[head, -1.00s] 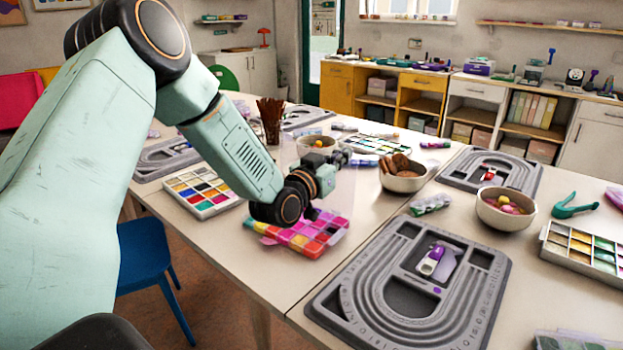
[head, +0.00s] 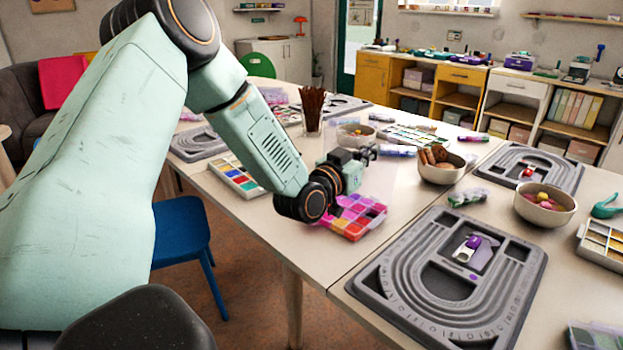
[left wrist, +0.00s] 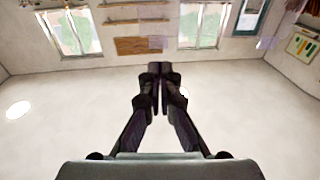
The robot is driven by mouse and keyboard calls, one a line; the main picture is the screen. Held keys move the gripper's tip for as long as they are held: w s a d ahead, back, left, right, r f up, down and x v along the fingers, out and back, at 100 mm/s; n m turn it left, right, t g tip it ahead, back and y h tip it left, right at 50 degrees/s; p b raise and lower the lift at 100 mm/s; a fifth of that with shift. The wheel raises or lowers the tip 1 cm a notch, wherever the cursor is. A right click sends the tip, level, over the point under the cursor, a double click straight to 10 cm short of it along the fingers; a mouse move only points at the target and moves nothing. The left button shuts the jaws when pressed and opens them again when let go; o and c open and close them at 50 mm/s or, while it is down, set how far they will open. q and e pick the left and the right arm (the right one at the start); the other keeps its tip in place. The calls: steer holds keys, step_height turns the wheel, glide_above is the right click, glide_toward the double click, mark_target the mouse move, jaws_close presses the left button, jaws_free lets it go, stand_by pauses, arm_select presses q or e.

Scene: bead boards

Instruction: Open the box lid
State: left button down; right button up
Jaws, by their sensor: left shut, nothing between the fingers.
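The box (head: 362,217) is a small compartment case with pink, red, orange and purple contents, near the table's edge in the middle of the head view. Its left part is hidden behind my left wrist. I cannot clearly make out its clear lid or how far it stands open. My left gripper (head: 368,153) is above and just behind the box, its fingers pointing away from me. In the left wrist view the fingertips of my left gripper (left wrist: 154,85) are together with nothing between them. My right gripper is not in view.
A grey bead board (head: 370,287) lies right of the box. A watercolour-like tray (head: 238,178) lies left, a brush cup (head: 312,118) and bowls (head: 436,174) behind. A blue chair (head: 182,236) stands by the near edge. Bare table shows between box and bowls.

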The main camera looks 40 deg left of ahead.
arm_select(q)
steer(key=s+r+p, duration=0.1)
steer(key=s+p, duration=0.9)
steer(key=s, duration=0.7)
steer(key=shift+s+p, duration=0.3)
steer(key=shift+p, duration=0.1)
steer(key=shift+d, duration=0.15)
